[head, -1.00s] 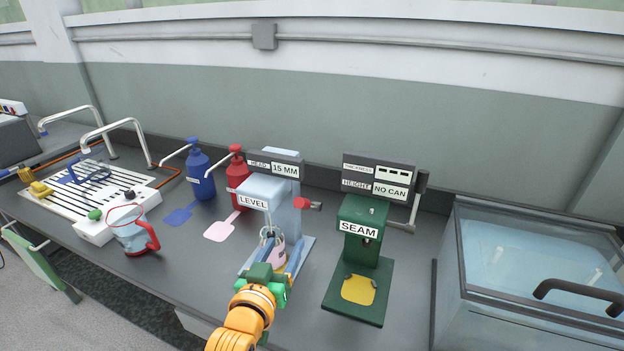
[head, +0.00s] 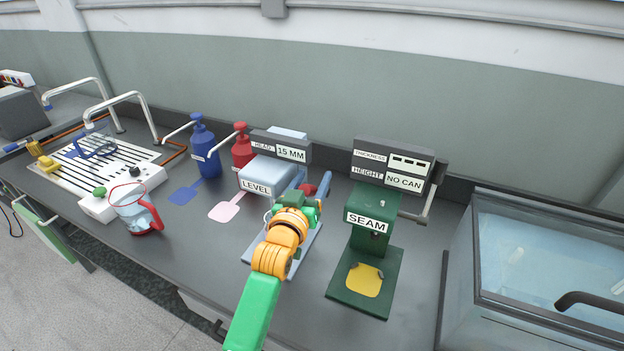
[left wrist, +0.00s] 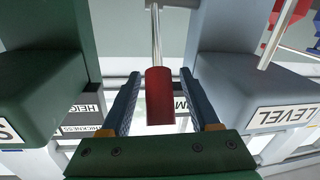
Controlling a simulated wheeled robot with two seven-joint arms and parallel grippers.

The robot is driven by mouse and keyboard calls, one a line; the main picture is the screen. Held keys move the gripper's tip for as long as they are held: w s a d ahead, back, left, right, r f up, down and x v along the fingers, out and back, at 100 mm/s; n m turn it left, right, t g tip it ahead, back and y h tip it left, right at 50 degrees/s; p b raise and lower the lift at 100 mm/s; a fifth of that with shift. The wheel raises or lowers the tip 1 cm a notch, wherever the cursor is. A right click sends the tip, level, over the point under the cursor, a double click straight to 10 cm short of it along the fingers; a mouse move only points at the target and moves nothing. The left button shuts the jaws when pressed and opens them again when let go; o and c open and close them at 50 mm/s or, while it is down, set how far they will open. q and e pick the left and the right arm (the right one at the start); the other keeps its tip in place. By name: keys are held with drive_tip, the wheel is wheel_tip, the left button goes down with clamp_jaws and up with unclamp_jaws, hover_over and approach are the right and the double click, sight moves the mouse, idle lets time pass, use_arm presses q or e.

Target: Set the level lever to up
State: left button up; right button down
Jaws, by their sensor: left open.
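The LEVEL machine (head: 270,172) is a pale blue-grey block with a HEAD 15 MM display behind it. Its lever has a red grip (head: 309,189), partly hidden by my left gripper (head: 312,190) in the head view. In the left wrist view the red grip (left wrist: 160,97) hangs on a metal rod between the two blue-grey fingers of my left gripper (left wrist: 161,105). The jaws are open, with a gap on each side of the grip. I cannot tell the lever's set position. My right gripper is not in view.
The green SEAM machine (head: 368,235) stands close on the right, its display reading NO CAN. Red (head: 242,150) and blue (head: 204,150) pump bottles stand at the left. A clear jug (head: 130,207) with a red handle is further left. A glass-topped tank (head: 540,265) is at the right.

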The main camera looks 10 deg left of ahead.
use_arm(q)
drive_tip(key=shift+s, duration=0.1)
clamp_jaws()
idle(1.2)
